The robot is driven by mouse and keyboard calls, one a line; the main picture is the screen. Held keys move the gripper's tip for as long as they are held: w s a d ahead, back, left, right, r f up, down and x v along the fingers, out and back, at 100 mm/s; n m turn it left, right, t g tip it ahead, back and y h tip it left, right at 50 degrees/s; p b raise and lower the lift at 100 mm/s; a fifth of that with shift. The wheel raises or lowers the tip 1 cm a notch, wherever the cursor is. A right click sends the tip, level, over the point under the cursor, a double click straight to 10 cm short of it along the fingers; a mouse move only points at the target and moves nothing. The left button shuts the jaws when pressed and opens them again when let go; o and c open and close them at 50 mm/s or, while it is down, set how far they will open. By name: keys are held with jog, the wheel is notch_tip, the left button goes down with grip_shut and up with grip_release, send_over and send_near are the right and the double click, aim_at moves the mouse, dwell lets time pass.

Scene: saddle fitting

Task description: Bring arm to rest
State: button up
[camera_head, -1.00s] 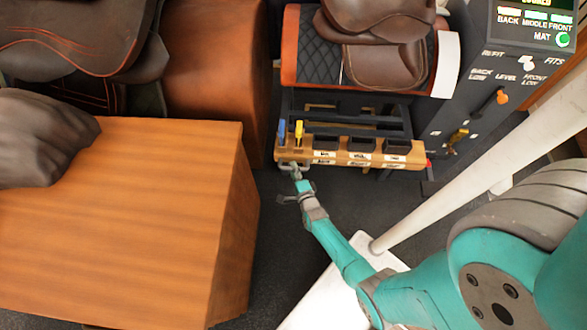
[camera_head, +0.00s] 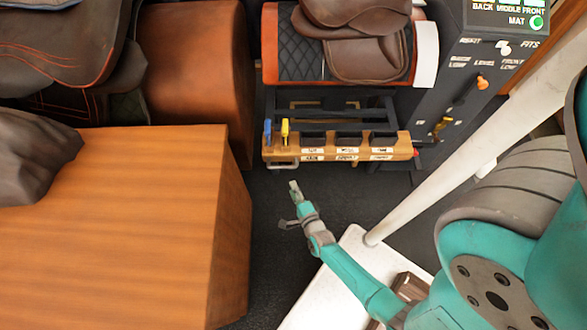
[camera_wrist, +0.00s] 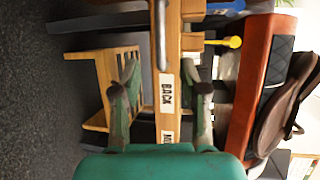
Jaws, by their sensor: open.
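My gripper (camera_head: 293,188) is open and empty at the end of my teal arm. In the head view it is over the dark floor, just in front of the wooden tool rack (camera_head: 337,147) and apart from it. A metal handle (camera_head: 283,165) juts from the rack's left front; a metal bar (camera_wrist: 160,35) also shows in the wrist view.
A blue-handled tool (camera_head: 267,131) and a yellow-handled tool (camera_head: 285,130) stand in the rack. A brown saddle (camera_head: 360,50) rests on the stand behind. A wooden block (camera_head: 120,230) is at left. A dark control panel (camera_head: 480,75) is at right. Open floor (camera_head: 270,230) lies between.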

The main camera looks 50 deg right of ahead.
dwell(0.4)
jog(key=s+a+r+n+t+y, duration=0.1)
jog(key=s+a+r+n+y, duration=0.3)
jog(key=s+a+r+n, duration=0.85)
jog(key=s+a+r+n+y, duration=0.1)
jog(key=s+r+n, duration=0.2)
jog(key=r, duration=0.5)
jog(key=s+a+r+n+y, duration=0.1)
jog(key=s+r+n, duration=0.2)
jog(key=r+n, duration=0.2)
jog(key=s+a+r+n+y, duration=0.1)
jog(key=s+r+n, duration=0.2)
jog(key=r, duration=0.8)
jog(key=shift+s+r+n+y, duration=0.25)
jog(key=shift+r+n+y, duration=0.05)
jog(key=shift+n, duration=0.35)
jog(key=shift+a, duration=0.1)
